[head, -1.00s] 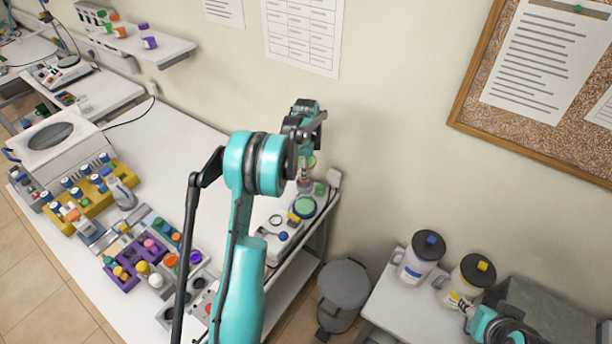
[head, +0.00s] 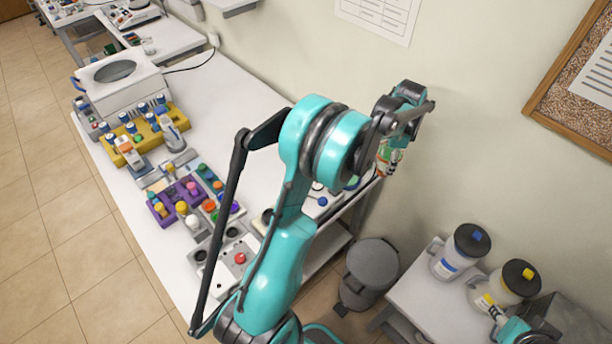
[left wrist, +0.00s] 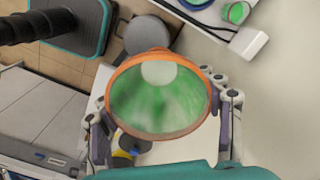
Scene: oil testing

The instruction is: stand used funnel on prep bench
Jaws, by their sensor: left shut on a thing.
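My left gripper (head: 394,150) is shut on a funnel, held in the air past the right end of the white bench (head: 245,95). In the left wrist view the funnel (left wrist: 158,98) has an orange rim and a green-stained inside, and its wide mouth faces the camera. The fingers of my left gripper (left wrist: 165,125) sit on both sides of its rim. In the head view the funnel is small and partly hidden by the gripper. My right gripper (head: 498,318) shows only in part at the lower right, by a yellow-labelled jug; its jaws are unclear.
The bench holds a yellow rack (head: 150,135), a purple rack (head: 175,205) and a white machine (head: 118,80) along its near side. A grey bin (head: 370,268) and two jugs (head: 458,250) on a low table stand right.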

